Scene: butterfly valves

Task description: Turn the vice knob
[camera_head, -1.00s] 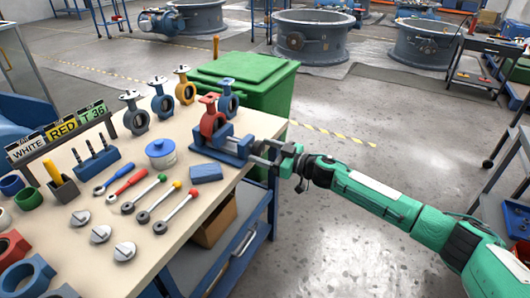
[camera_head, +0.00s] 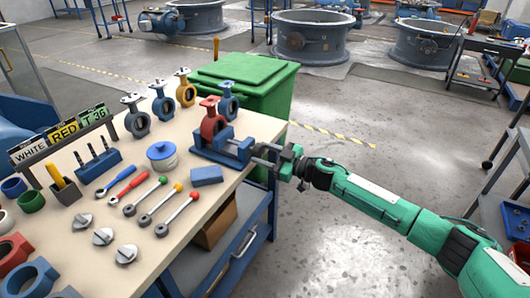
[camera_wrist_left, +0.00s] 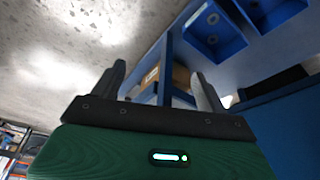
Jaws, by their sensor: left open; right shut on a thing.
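A blue vice (camera_head: 222,150) stands near the right edge of the workbench in the head view, with a red valve body (camera_head: 211,124) held in it. The vice's screw and knob end points right, past the table edge. My right gripper (camera_head: 264,158) is at that end, shut on the vice knob; its fingers hide most of the knob. My left gripper (camera_wrist_left: 155,88) shows only in the left wrist view. It is open, with nothing between its two fingers.
The workbench (camera_head: 222,184) carries a blue block (camera_head: 206,176), a blue-lidded pot (camera_head: 161,155), coloured wrenches and several valve bodies. A green bin (camera_head: 245,84) stands behind it. In the left wrist view, blue trays (camera_wrist_left: 213,28) and a cardboard box (camera_wrist_left: 180,77) lie beyond the fingers.

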